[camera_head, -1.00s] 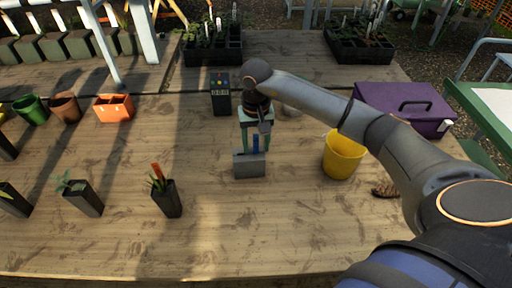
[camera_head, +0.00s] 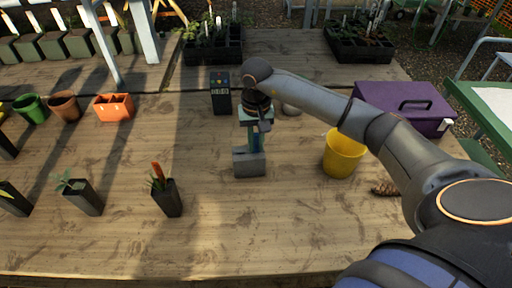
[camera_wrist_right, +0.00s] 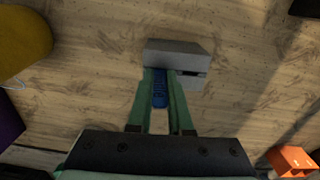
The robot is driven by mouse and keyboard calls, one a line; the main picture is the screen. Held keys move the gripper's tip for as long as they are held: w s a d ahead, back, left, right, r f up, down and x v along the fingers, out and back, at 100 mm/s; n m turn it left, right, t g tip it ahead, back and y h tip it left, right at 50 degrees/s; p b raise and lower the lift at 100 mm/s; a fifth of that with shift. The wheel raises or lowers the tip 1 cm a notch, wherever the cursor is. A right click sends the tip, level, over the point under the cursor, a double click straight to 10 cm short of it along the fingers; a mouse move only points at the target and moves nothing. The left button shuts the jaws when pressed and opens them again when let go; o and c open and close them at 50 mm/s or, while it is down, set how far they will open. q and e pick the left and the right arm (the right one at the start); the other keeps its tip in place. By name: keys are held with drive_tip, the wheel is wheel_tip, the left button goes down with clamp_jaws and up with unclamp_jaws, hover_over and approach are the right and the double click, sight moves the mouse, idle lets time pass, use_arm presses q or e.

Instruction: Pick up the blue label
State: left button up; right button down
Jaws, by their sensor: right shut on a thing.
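The blue label (camera_wrist_right: 160,90) is upright at the grey slotted block (camera_head: 249,166), with its lower end at the block. It shows as a thin blue strip in the head view (camera_head: 256,142). My right gripper (camera_head: 257,148) is above the block with its green fingers closed on the label from both sides. In the right wrist view the fingertips (camera_wrist_right: 160,75) reach to the grey block (camera_wrist_right: 178,55). Whether the label's lower end is still in a slot is hidden. My left gripper is not in view.
A yellow bucket (camera_head: 343,156) and a purple toolbox (camera_head: 408,104) stand to the right. A dark box with buttons (camera_head: 220,95) stands behind the gripper. A dark pot with an orange tag (camera_head: 167,198) stands left. The front of the table is clear.

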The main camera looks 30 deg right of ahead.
wheel_tip(320, 180, up, 10)
drive_tip(key=shift+b, duration=0.45)
idle(1.0)
